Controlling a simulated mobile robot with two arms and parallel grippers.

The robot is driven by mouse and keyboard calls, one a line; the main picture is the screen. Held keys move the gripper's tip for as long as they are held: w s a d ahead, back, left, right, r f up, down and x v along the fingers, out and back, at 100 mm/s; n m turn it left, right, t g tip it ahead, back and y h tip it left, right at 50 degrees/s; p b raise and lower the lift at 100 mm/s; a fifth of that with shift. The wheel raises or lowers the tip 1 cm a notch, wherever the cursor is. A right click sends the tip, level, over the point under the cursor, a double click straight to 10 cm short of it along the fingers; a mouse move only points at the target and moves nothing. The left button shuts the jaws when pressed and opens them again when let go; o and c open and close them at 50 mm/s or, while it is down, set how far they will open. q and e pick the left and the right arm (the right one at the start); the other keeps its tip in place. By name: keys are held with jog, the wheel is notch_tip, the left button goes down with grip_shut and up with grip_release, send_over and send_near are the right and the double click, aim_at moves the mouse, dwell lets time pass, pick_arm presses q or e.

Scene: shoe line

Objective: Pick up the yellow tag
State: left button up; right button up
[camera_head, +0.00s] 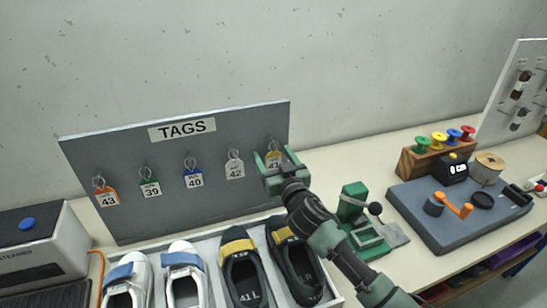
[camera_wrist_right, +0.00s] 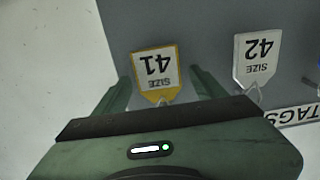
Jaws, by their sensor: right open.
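The yellow tag (camera_head: 274,160), marked 41, hangs at the right end of the grey TAGS board (camera_head: 120,165). In the right wrist view the yellow tag (camera_wrist_right: 157,72) appears upside down, between my open fingers and just beyond their tips. My right gripper (camera_head: 272,162) is open at the tag, with one finger on each side; it also shows in the right wrist view (camera_wrist_right: 160,88). I see no grip on the tag. The tag's hook is partly hidden in the head view. My left gripper is not in view.
The white 42 tag (camera_head: 235,168) hangs close to the left of the yellow one. Shoes (camera_head: 243,275) in a tray stand below the board. A green press (camera_head: 356,205) stands right of my right arm. A spool rack (camera_head: 420,158) is farther right.

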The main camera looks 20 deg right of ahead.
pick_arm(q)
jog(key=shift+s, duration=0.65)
pick_arm(e)
jog(key=c, duration=1.4)
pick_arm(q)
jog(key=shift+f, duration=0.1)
pick_arm(e)
jog(key=shift+r, duration=0.15)
